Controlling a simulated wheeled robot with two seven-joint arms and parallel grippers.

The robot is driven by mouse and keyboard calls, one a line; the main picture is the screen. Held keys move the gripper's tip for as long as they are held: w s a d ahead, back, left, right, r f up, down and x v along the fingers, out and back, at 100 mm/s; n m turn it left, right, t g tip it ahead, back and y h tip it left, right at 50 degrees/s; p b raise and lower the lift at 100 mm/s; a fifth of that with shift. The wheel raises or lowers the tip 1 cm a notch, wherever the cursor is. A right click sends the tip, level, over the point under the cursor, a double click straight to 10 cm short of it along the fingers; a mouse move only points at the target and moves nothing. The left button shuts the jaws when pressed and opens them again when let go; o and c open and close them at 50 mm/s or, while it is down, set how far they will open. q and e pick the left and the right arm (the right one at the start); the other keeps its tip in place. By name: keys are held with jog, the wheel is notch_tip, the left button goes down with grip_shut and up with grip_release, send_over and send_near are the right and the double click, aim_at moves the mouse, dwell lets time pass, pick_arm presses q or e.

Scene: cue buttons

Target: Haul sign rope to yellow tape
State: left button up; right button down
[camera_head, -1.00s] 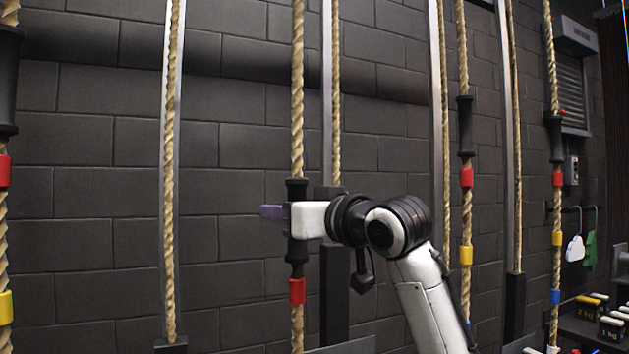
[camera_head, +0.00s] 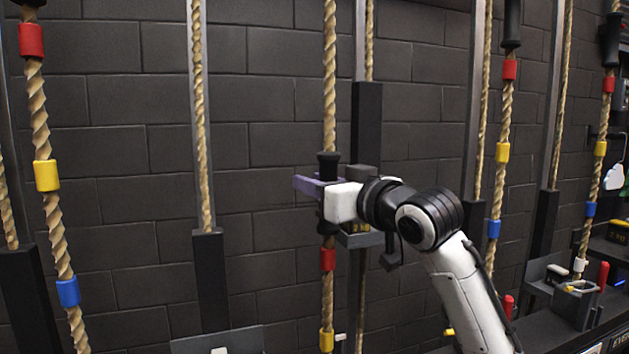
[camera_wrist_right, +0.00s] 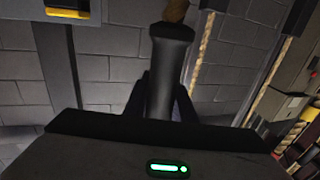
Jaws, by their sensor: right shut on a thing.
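My right gripper (camera_head: 322,190) is shut around the black handle (camera_head: 328,163) of the middle rope (camera_head: 330,85). The handle is upright; the gripper hides its middle. In the right wrist view the handle (camera_wrist_right: 168,75) stands between the fingers. Below the handle this rope carries a red tape band (camera_head: 328,259) and, lower, a yellow tape band (camera_head: 327,340) near the bottom edge. No sign that names the rope is readable. My left gripper is not in view.
A dark post (camera_head: 367,115) and a grey ledge (camera_head: 360,239) with a yellow-marked item stand close behind my right gripper. Other taped ropes hang at left (camera_head: 38,105) and right (camera_head: 506,110). A dark bench (camera_head: 560,330) with small objects is at lower right.

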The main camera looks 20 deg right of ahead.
jog(key=c, duration=1.5)
grip_release()
jog(key=shift+s, duration=0.15)
jog(key=s, duration=0.3)
jog(key=s+d, duration=0.1)
jog(key=s, duration=0.2)
jog(key=s+d, duration=0.1)
jog(key=s, duration=0.3)
